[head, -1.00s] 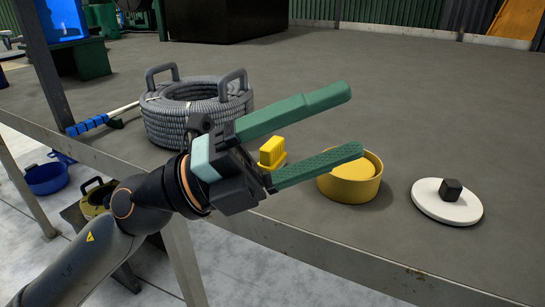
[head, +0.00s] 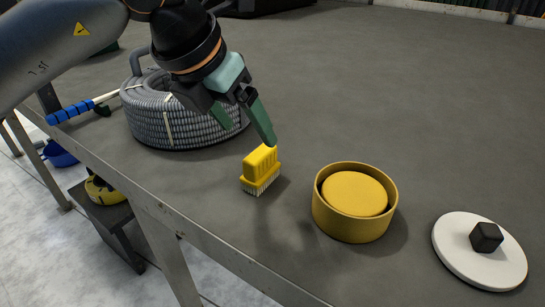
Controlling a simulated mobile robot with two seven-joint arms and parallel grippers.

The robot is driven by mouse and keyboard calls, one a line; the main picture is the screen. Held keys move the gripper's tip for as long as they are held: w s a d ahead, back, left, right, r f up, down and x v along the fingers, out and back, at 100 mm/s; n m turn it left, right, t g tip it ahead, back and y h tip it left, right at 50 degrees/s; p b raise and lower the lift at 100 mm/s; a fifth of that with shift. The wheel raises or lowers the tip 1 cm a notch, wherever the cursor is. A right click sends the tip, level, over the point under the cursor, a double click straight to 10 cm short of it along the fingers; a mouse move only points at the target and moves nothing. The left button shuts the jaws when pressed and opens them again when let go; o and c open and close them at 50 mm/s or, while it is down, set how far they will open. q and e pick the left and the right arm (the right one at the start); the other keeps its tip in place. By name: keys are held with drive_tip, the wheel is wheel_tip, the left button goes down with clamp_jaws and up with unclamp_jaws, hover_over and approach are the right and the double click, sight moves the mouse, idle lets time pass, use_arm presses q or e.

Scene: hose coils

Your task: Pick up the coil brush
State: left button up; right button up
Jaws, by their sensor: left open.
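The coil brush (head: 261,169) has a yellow block handle and pale bristles at its lower front side. It lies on the grey table, between the hose coil and a yellow round container. My left gripper (head: 250,138) is open and empty, with green fingers pointing down. It is above and just behind the brush; one fingertip overlaps the brush's top edge in the picture, and I cannot tell whether it touches. My right gripper is not in view.
The grey hose coil (head: 165,122) with handles stands left of the brush. The yellow round container (head: 354,203) stands right of it, and a white lid (head: 470,262) with a black knob lies farther right. A blue-handled tool (head: 70,112) lies at left. The table edge (head: 215,240) is close in front.

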sight(261, 153)
use_arm(q)
drive_tip(key=x, duration=0.6)
drive_tip(key=shift+w+f+p, duration=0.1)
drive_tip(key=shift+f+p, duration=0.3)
drive_tip(key=shift+p+x, duration=0.65)
drive_tip(key=shift+x, duration=2.1)
drive_tip(key=shift+w+a, duration=0.15)
drive_tip(key=shift+w, duration=0.05)
drive_tip(key=shift+r, duration=0.1)
drive_tip(key=shift+c, duration=0.3)
clamp_jaws()
